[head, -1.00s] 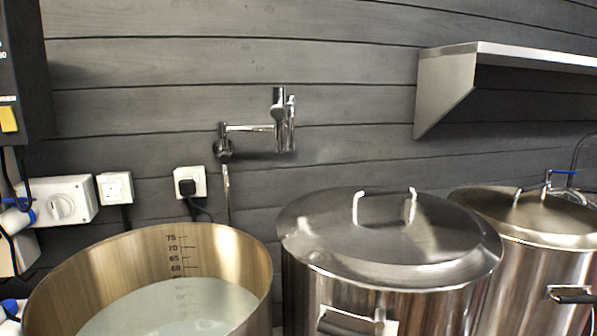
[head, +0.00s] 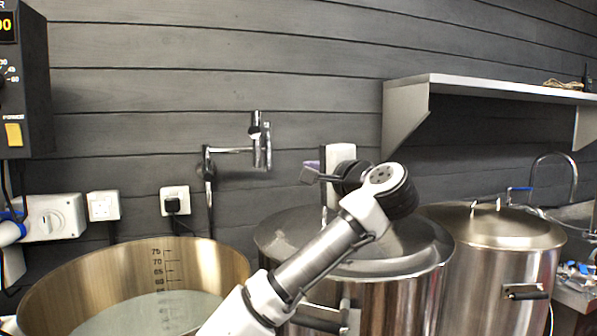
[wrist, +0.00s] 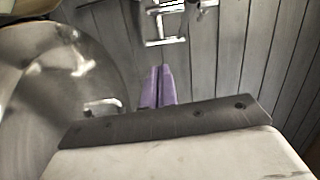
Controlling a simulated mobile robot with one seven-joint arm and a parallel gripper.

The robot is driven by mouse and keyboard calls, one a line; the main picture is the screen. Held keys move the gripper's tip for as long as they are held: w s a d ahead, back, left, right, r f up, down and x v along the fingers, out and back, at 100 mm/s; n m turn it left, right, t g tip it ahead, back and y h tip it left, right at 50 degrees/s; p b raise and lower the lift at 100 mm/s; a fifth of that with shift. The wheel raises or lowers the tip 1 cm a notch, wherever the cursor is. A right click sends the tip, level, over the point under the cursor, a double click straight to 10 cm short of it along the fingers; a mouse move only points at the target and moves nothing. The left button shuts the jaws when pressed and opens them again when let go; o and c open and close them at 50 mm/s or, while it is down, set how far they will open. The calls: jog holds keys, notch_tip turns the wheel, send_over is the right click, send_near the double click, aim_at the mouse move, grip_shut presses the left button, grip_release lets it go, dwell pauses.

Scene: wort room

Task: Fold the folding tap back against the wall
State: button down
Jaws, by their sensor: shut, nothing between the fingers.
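The folding tap (head: 230,150) is a chrome, jointed tap on the grey plank wall, above and behind the open kettle. How far the spout sticks out from the wall is hard to tell. The tap also shows at the top of the wrist view (wrist: 165,24). My gripper (head: 306,172) is to the right of the tap, above the lidded kettle, apart from the tap. Its purple fingers (wrist: 158,86) are shut and empty, pointing toward the tap.
An open kettle (head: 215,262) of pale liquid stands below the tap. A lidded kettle (head: 285,240) is under my arm, and another (head: 530,235) stands right. A steel shelf (head: 470,88) juts from the wall at right. Sockets (head: 174,200) and a control box (head: 25,85) are left.

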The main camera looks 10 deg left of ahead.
jog(key=w+a+g+p, duration=0.1)
jog(key=w+a+p, duration=0.4)
jog(key=a, duration=0.6)
jog(key=shift+w+a+f+y+p, duration=0.15)
jog(key=shift+w+f+y+p, duration=0.25)
jog(key=shift+w, duration=0.2)
